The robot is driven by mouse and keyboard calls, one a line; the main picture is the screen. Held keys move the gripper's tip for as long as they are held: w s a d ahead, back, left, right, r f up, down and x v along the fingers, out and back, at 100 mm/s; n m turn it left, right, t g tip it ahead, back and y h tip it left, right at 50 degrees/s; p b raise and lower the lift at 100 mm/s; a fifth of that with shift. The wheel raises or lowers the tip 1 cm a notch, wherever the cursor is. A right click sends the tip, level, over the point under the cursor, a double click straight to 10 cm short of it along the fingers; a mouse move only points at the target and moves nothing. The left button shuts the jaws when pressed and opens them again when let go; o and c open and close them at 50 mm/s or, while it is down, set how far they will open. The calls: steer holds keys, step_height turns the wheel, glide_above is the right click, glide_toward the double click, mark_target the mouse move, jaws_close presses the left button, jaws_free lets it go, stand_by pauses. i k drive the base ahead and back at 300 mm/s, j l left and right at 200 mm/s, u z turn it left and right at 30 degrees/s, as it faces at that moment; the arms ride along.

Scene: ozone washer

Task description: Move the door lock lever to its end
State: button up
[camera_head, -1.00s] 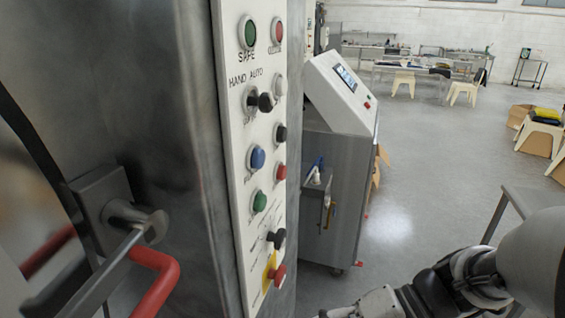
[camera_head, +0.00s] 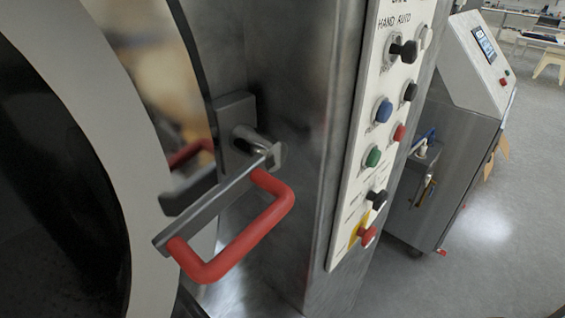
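The door lock lever (camera_head: 232,228) is on the washer's front at the left of the view. It is a flat grey metal bar with a red looped handle (camera_head: 262,232) and slants down and left from a pivot on a dark mounting block (camera_head: 235,122). The round door's pale rim (camera_head: 120,150) and dark glass lie to its left, with a reflection of the red handle behind. My gripper is not in this view, and nothing touches the lever in the picture.
A white control panel (camera_head: 347,215) with several coloured buttons and knobs is on the steel column right of the lever. A grey console cabinet (camera_head: 455,150) with a screen stands farther right. Open grey floor (camera_head: 510,230) lies at the lower right.

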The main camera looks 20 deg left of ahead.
mark_target(265, 153)
steer(key=u, duration=1.75)
